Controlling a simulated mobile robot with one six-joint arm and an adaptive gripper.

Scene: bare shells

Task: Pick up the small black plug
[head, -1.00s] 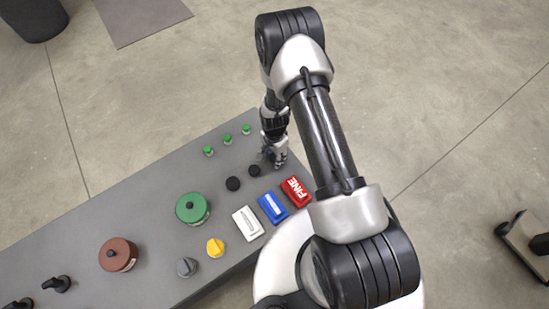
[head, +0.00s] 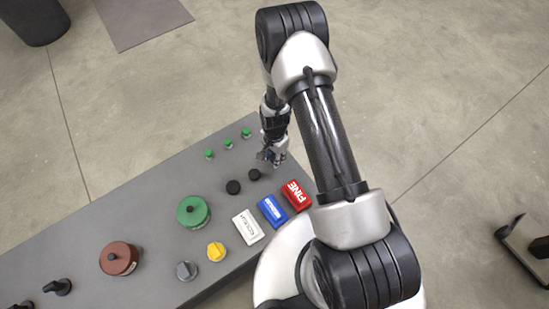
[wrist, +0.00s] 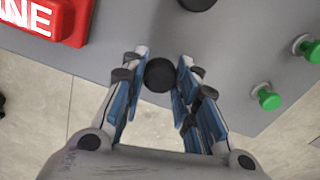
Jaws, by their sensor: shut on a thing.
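The small black plug (wrist: 160,74) is a round dark disc between the fingertips of my gripper (wrist: 158,80) in the wrist view. The blue-padded fingers are closed on its two sides. In the head view my gripper (head: 270,158) is over the far right end of the grey panel, and I cannot make out the held plug clearly there. Two other round black pieces, a nearer one (head: 233,187) and a farther one (head: 253,174), sit on the panel to the lower left of the gripper. One black disc (wrist: 198,3) is cut off at the top of the wrist view.
The grey panel (head: 150,205) also bears a red block (head: 296,195), a blue block (head: 272,210), a white block (head: 248,227), several small green knobs (head: 228,143), a green drum (head: 193,212) and a brown drum (head: 118,257). Open floor lies beyond the panel's far edge.

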